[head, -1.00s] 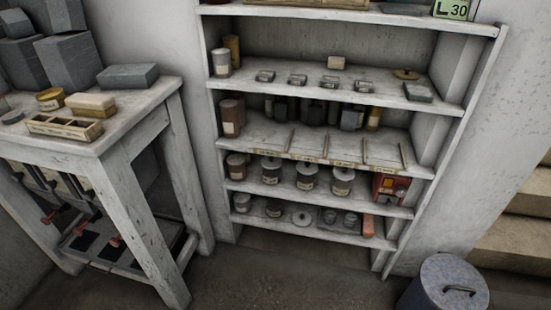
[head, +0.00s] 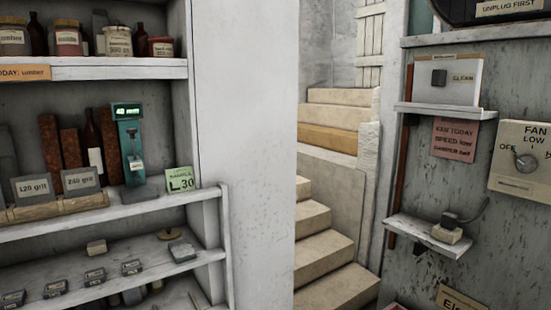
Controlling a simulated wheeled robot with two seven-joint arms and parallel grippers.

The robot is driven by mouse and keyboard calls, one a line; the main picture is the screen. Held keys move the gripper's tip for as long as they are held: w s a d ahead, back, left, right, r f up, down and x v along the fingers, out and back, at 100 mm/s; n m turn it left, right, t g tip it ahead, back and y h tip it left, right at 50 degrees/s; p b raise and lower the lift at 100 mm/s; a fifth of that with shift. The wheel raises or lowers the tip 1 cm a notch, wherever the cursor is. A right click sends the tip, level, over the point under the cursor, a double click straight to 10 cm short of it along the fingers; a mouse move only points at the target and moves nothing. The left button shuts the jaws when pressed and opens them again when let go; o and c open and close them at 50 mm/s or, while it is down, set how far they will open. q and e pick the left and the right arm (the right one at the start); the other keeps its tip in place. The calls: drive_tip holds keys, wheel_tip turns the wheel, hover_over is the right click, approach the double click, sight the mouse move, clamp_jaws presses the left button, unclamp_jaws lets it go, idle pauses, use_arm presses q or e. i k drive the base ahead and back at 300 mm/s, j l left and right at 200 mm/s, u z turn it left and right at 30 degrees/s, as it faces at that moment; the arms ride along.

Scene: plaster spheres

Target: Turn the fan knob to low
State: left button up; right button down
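The fan panel (head: 507,176) is a cream plate on the grey board at the right edge of the head view, partly cut off by the frame. It reads "FAN", with "LOW" at the top and "OFF" at the left; the label at the right is cut off. The fan knob (head: 526,161) is a round grey knob with a pointer, which seems to point up and left, toward OFF; its exact setting is hard to tell. Neither of my grippers is in view.
Stone steps (head: 330,227) rise in the middle; stocked shelves (head: 95,69) stand left.

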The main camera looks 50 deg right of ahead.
sight(527, 164)
drive_tip(key=z, duration=2.9)
